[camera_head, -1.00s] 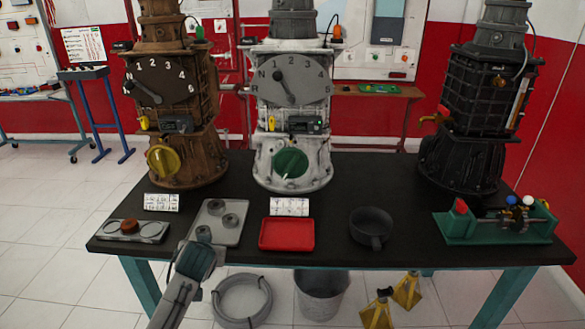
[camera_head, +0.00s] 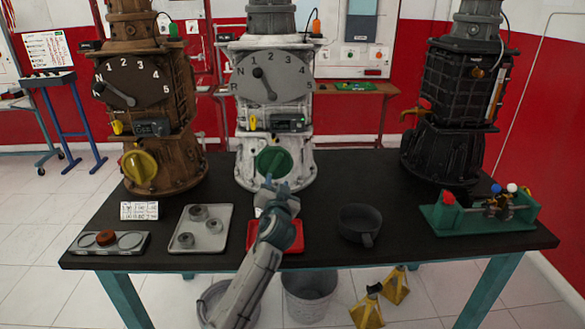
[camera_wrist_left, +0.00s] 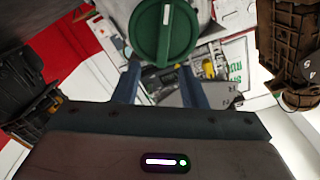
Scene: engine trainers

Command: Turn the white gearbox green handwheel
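The white gearbox (camera_head: 246,150) stands on the black table, with a dial above and the round green handwheel (camera_head: 273,162) low on its front. My left gripper (camera_head: 276,181) is just in front of and below the handwheel. In the left wrist view the handwheel (camera_wrist_left: 163,30) is a green disc with a raised grip bar and a white mark. It lies just beyond the fingertips of my left gripper (camera_wrist_left: 159,72). The two fingers are apart with nothing between them. They appear clear of the wheel, though contact is hard to judge. My right gripper is not in view.
A brown gearbox (camera_head: 150,100) with a yellow handwheel stands to the left, a black one (camera_head: 445,110) to the right. A red tray (camera_head: 291,246) lies under my left arm. A grey tray (camera_head: 201,240), a dark pan (camera_head: 359,222) and a green fixture (camera_head: 470,219) are on the table.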

